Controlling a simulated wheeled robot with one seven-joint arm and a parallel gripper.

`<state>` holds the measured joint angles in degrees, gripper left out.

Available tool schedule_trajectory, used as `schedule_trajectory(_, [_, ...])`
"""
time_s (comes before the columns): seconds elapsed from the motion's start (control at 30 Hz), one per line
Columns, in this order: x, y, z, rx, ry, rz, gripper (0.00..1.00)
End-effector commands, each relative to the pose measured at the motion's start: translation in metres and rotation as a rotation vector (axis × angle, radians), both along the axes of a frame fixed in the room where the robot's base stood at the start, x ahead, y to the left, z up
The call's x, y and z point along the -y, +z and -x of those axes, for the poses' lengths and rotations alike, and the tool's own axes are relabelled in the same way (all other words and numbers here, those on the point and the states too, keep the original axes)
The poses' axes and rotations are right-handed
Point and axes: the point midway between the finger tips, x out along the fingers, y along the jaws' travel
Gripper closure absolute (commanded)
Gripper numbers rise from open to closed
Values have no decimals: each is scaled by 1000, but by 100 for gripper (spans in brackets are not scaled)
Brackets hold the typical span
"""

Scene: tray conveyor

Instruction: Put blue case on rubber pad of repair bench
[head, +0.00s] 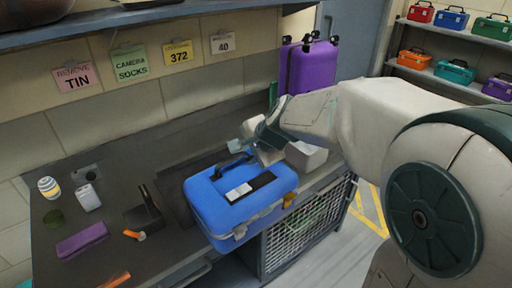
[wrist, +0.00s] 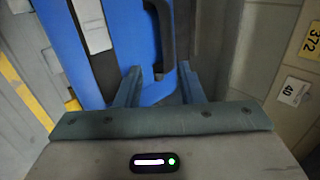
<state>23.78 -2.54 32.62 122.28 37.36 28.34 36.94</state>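The blue case (head: 222,212) is at the front of the repair bench (head: 110,185), its front side reaching past the bench edge. It has a black handle, a dark strip with a white label and a yellow corner latch. A darker flat patch, apparently the rubber pad (head: 176,208), shows beside and behind the case; the case hides part of it. In the wrist view the blue case (wrist: 110,30) fills the upper middle, and the black handle (wrist: 164,35) lies between my two spread fingers, with a gap at the left finger.
A striped round item (head: 48,187), a white device (head: 88,198), a purple item (head: 82,241) and a black tool (head: 145,214) lie on the left. A shelf (head: 150,14) hangs above.

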Motion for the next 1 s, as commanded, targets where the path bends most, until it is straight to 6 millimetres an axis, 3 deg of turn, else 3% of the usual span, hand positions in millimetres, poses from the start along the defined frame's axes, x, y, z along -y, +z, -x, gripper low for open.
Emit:
schedule_trajectory(0.23, [12,26,17,3,0,1,65])
schedule_trajectory(0.47, [20,29,37,2,51,61,65])
schedule_trajectory(0.57, [36,16,71,-5,184,214,65])
schedule_trajectory(0.8, [99,-21,174,-68,627,606,65])
schedule_trajectory(0.9, [118,-32,200,-93,757,689,65])
schedule_trajectory(1.0, [129,-37,213,-107,824,727,90])
